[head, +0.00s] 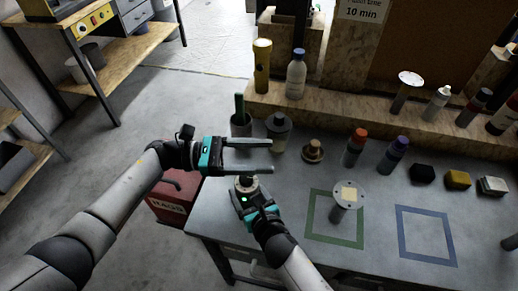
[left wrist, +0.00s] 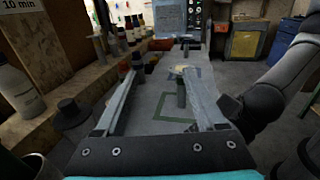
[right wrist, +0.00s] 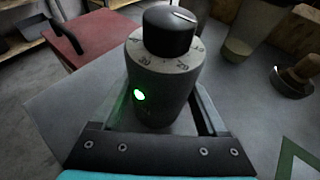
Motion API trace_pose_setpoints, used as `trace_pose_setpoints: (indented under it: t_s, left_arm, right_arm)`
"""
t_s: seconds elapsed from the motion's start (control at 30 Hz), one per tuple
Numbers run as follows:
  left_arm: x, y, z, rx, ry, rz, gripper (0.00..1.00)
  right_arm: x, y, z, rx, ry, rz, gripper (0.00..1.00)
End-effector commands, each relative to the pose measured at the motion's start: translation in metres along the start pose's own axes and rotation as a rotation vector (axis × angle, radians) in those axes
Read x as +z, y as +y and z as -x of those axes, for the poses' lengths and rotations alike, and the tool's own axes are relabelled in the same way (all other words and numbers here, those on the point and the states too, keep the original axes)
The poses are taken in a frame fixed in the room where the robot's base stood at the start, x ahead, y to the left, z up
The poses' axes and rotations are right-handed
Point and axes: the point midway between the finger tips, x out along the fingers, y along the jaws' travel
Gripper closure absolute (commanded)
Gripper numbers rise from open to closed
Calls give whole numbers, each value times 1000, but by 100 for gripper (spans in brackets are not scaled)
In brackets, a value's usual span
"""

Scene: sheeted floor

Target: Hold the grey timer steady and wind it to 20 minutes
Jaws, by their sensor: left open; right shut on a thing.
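The grey timer (right wrist: 160,80) is a short cylinder with a black dial knob (right wrist: 169,31), a ring of numbers and a lit green light on its side. In the head view the timer (head: 246,184) stands at the table's left front edge. My right gripper (right wrist: 163,120) is shut on the timer's body. The knob carries a white mark; I cannot read which number it faces. My left gripper (head: 271,155) is open and empty, just above and behind the timer in the head view. In the left wrist view its fingers (left wrist: 162,100) are apart with nothing between them.
Behind stand a cup (head: 240,126) and a grey lidded jar (head: 278,132). A wooden-handled stamp (head: 313,151) is to the right. A white-topped cylinder (head: 347,196) stands in a green square (head: 320,236); a blue square (head: 427,252) is empty. A "10 min" sign (head: 362,10) hangs behind.

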Motion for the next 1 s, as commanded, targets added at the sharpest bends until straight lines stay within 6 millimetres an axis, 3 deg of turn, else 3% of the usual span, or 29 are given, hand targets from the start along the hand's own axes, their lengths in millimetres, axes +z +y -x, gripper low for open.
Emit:
trace_pose_setpoints:
  t_s: [0.23, 0.67, 0.83, 1.0]
  left_arm:
    - [14, 0, 0, 0, 0, -1, 28]
    - [17, -1, -2, -11, 7, 6, 28]
    - [24, -9, -14, -96, 74, 60, 28]
    - [30, -24, -30, -221, 247, 171, 28]
  right_arm:
    - [0, 0, 0, 0, 1, 0, 90]
    - [0, 0, 0, 0, 1, 0, 90]
    - [0, 0, 0, 0, 1, 0, 90]
    - [0, 0, 0, 0, 1, -1, 90]
